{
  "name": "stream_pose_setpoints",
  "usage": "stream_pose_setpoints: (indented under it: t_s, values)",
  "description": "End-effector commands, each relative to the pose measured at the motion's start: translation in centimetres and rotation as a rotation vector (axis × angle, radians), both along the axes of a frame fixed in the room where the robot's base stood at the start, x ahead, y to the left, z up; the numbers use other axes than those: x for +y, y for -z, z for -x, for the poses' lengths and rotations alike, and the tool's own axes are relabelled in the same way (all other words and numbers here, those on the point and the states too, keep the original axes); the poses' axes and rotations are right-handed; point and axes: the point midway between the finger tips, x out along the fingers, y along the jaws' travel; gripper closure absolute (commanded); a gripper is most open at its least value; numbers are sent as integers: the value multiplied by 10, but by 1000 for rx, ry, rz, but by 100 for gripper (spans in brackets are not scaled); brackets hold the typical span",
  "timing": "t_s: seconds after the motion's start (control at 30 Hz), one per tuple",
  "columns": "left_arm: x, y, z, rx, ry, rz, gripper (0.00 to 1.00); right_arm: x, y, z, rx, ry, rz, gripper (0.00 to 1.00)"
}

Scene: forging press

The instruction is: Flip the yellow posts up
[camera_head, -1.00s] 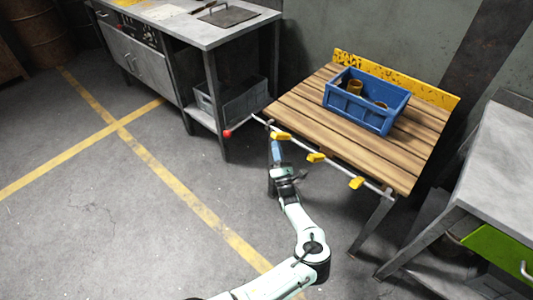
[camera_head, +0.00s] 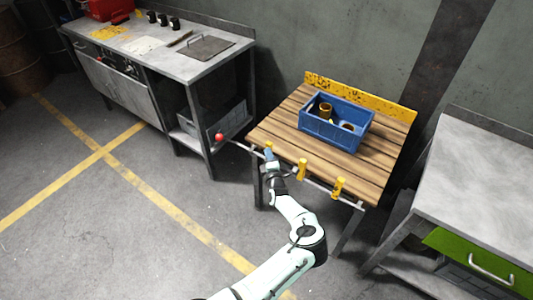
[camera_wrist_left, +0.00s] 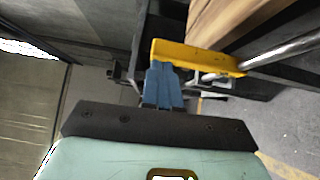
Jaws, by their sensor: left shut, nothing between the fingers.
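Three yellow posts sit on a metal rod along the front edge of the wooden table (camera_head: 395,150). My left gripper's blue fingers are shut and empty. In the left wrist view the fingertips (camera_wrist_left: 161,66) are right against a yellow post (camera_wrist_left: 215,62), or very close to it; I cannot tell whether they touch. The right gripper is not in view.
A red ball knob (camera_head: 219,137) is on the rod's left end. A blue crate (camera_head: 336,132) holding brown cylindrical parts stands on the table. A grey workbench (camera_head: 165,48) is at left, another bench (camera_head: 480,180) with a green drawer at right. Floor at left is clear.

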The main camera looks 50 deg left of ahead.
Motion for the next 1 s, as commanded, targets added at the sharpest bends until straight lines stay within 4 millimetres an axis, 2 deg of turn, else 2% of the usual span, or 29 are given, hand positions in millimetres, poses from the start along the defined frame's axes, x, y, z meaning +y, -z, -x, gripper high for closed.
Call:
stream_pose_setpoints:
  t_s: [0.03,0.23,1.0]
  values:
    - [1,-4,-2,17,0,6,100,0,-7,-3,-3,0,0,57]
    - [1,-3,-5,66,0,18,100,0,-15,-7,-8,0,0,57]
    - [-2,-4,-8,78,4,19,100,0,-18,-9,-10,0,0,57]
